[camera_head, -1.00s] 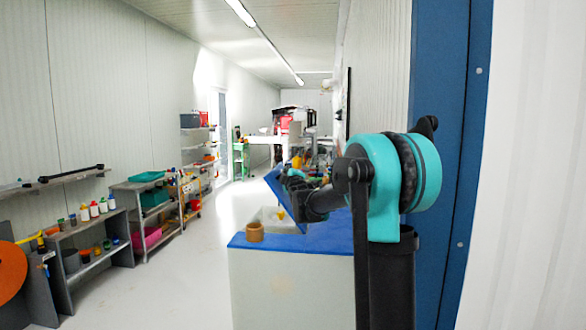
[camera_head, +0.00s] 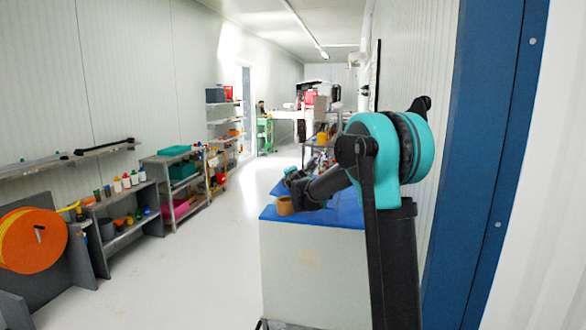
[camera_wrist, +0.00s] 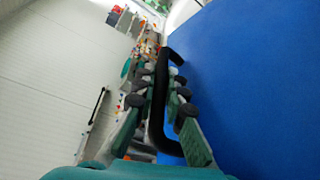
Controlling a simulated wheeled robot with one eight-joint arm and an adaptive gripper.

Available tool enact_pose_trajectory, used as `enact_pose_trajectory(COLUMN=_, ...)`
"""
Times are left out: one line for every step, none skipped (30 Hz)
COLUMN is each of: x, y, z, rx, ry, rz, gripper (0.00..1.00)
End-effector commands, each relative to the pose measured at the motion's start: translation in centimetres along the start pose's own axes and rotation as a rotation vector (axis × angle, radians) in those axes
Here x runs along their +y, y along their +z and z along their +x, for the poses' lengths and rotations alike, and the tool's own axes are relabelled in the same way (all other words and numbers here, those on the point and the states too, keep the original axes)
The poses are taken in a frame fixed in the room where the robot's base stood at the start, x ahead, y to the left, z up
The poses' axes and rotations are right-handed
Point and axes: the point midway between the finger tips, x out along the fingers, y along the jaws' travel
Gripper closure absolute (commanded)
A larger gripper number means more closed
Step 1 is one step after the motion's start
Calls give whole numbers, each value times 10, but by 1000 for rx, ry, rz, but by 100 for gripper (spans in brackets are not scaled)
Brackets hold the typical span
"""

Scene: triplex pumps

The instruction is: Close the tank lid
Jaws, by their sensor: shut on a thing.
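The tank (camera_head: 315,270) is a pale box with a blue top. Its blue lid (camera_head: 350,208) looks about level with the top in the head view; my arm hides part of it, and I cannot tell whether it is fully seated. In the wrist view the lid (camera_wrist: 260,90) fills the right side, with a black bar handle (camera_wrist: 159,120) along its edge. My gripper (camera_wrist: 158,82) is shut on this handle, fingers on both sides. It also shows small and dark in the head view (camera_head: 295,181), over the lid's far left side.
A brown cup (camera_head: 284,206) stands on the tank's top near the left edge. Shelves with bottles (camera_head: 125,185) and an orange reel (camera_head: 30,240) line the left wall. The floor between is clear. A blue post (camera_head: 490,150) and wall are close on the right.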

Motion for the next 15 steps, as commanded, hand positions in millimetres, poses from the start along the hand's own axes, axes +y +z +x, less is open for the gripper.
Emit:
enact_pose_trajectory(x=-3, y=-2, z=1, rx=-1, ry=-7, rz=-14, gripper=100)
enact_pose_trajectory(x=-4, y=-3, z=1, rx=-1, ry=-10, rz=-21, gripper=100)
enact_pose_trajectory(x=-6, y=-4, z=2, rx=-1, ry=-13, rz=-29, gripper=100)
enact_pose_trajectory(x=-6, y=-5, z=2, rx=0, ry=-15, rz=-34, gripper=100)
enact_pose_trajectory(x=-7, y=-5, z=2, rx=0, ry=-17, rz=-39, gripper=100)
enact_pose_trajectory(x=-8, y=-6, z=3, rx=0, ry=-18, rz=-44, gripper=100)
enact_pose_trajectory(x=-8, y=-6, z=3, rx=0, ry=-20, rz=-47, gripper=100)
enact_pose_trajectory(x=-8, y=-7, z=3, rx=0, ry=-20, rz=-49, gripper=100)
enact_pose_trajectory(x=-9, y=-7, z=3, rx=0, ry=-21, rz=-51, gripper=100)
enact_pose_trajectory(x=-9, y=-7, z=3, rx=0, ry=-22, rz=-52, gripper=100)
enact_pose_trajectory(x=-9, y=-7, z=3, rx=0, ry=-22, rz=-52, gripper=100)
enact_pose_trajectory(x=-9, y=-7, z=3, rx=0, ry=-22, rz=-52, gripper=100)
enact_pose_trajectory(x=-9, y=-7, z=3, rx=0, ry=-22, rz=-52, gripper=100)
enact_pose_trajectory(x=-9, y=-7, z=3, rx=0, ry=-22, rz=-52, gripper=100)
enact_pose_trajectory(x=-9, y=-7, z=3, rx=0, ry=-22, rz=-52, gripper=100)
